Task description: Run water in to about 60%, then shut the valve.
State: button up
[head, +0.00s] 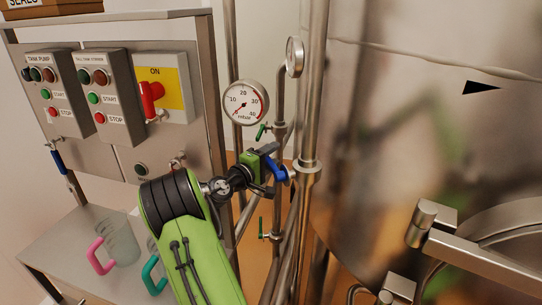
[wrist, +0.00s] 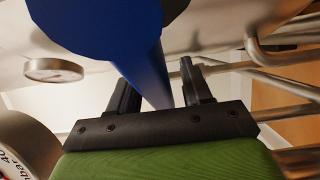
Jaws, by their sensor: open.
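A blue valve handle (head: 279,172) sits on the steel pipework beside the large steel tank (head: 400,130). My gripper (head: 268,169) is at this handle, with its fingers open. In the wrist view the blue handle (wrist: 148,60) fills the upper middle and reaches down between the two dark fingers of my gripper (wrist: 160,88). I cannot tell whether either finger touches it. A round dial gauge marked mbar (head: 245,102) stands above the handle; its needle is too small to read surely. The water inside the tank is not visible.
A panel at left carries two start/stop boxes (head: 105,98) and a red switch (head: 151,97) on a yellow plate marked ON. Another blue handle (head: 57,161) is at far left. Green levers (head: 262,131) sit on nearby pipes. Jugs (head: 121,240) stand on the shelf.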

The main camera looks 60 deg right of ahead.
grip_shut()
jog(key=shift+b, duration=0.45)
jog(key=shift+s+a+r+m+g+h+b, duration=0.15)
jog(key=shift+r+m+g+h+b, duration=0.25)
jog(key=shift+r+m+b, duration=0.85)
jog(key=shift+s+a+r+m+g+h+b, duration=0.15)
jog(key=shift+r+m+h+b, duration=0.55)
jog(key=shift+b, duration=1)
jog(key=shift+w+f, duration=0.1)
jog(key=shift+f, duration=0.1)
grip_release()
jog(key=b+v, duration=0.2)
jog(key=v, duration=1.3)
jog(key=shift+w+a+r, duration=0.15)
jog(key=shift+a+r, duration=0.05)
jog(key=shift+a, duration=0.2)
